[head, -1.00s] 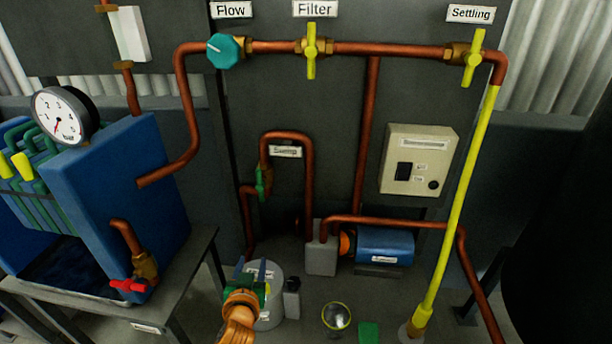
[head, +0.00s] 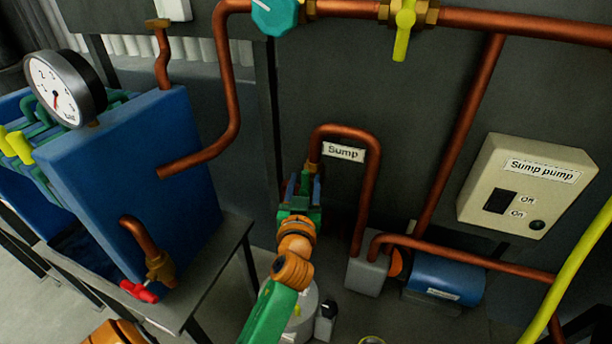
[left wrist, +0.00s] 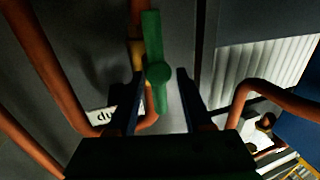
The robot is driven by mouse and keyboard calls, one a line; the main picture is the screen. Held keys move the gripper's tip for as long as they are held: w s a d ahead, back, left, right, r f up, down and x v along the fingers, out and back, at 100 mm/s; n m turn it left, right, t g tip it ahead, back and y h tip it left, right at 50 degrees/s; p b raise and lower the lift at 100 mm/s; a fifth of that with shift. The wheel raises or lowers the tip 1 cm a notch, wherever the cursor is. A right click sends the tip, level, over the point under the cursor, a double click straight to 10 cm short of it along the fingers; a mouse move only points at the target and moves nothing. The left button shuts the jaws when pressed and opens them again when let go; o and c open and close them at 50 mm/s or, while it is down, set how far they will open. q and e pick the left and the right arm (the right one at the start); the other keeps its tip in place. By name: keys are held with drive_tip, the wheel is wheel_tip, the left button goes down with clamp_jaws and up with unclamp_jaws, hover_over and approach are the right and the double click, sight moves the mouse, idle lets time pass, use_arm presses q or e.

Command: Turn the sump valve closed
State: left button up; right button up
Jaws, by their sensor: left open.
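The sump valve's green handle (left wrist: 157,70) shows in the left wrist view, lying roughly in line with the copper pipe behind it. A brass fitting (left wrist: 137,55) shows beside it. My left gripper (left wrist: 160,85) is open, with its dark fingers on either side of the handle's lower part. Gaps show between handle and fingers; I cannot tell the depth. In the head view my left gripper (head: 300,188) covers the valve, just below and left of the "Sump" label (head: 344,152). My right gripper is not in view.
A copper pipe loop (head: 372,185) rises right of my gripper. The sump pump box (head: 525,185) hangs on the dark panel at right, above a blue motor (head: 445,278). A blue tank (head: 135,175) with a gauge (head: 65,88) stands left. A pale drum (head: 306,305) is below my arm.

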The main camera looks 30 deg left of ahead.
use_arm(q)
drive_tip(key=shift+s+d+r, duration=0.1)
drive_tip(key=shift+s, duration=0.05)
drive_tip(key=shift+c, duration=0.2)
clamp_jaws()
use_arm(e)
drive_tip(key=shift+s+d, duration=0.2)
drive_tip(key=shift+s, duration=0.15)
